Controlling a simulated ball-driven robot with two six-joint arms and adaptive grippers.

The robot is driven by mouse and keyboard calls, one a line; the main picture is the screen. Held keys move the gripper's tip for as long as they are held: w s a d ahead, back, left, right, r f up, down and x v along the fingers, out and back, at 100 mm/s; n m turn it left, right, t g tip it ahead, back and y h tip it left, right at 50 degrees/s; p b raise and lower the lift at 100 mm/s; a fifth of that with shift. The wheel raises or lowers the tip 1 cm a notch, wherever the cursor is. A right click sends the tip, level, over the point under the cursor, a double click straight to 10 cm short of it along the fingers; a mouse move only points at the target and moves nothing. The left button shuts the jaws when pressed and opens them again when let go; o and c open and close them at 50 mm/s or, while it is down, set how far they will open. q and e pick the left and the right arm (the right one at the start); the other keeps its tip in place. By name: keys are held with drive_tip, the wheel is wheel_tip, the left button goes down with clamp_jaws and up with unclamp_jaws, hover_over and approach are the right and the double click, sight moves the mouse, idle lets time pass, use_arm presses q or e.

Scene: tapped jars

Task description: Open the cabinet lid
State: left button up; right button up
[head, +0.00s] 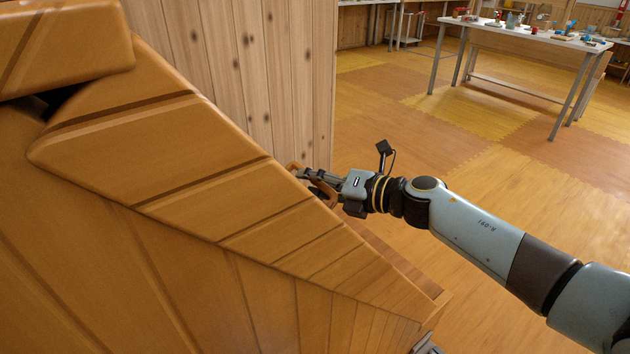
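The wooden cabinet fills the left and lower part of the head view. Its slatted lid (190,160) runs as a sloping band from upper left to lower right. A small dark gap shows at its upper left end, beside another thick slatted piece (60,40). My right gripper (312,181) is at the lid's far edge, beside a small orange-brown wooden part that looks like a handle (326,194). The fingers overlap this part and are partly hidden, so I cannot tell whether they grip it. My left gripper is not seen.
A knotty wooden panel (240,70) stands behind the cabinet. A white table (530,36) with several small items stands at the back right. The mat floor (480,150) between is clear. A small grey part shows at the cabinet's lower right corner.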

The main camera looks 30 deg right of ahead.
clamp_jaws()
idle(0.4)
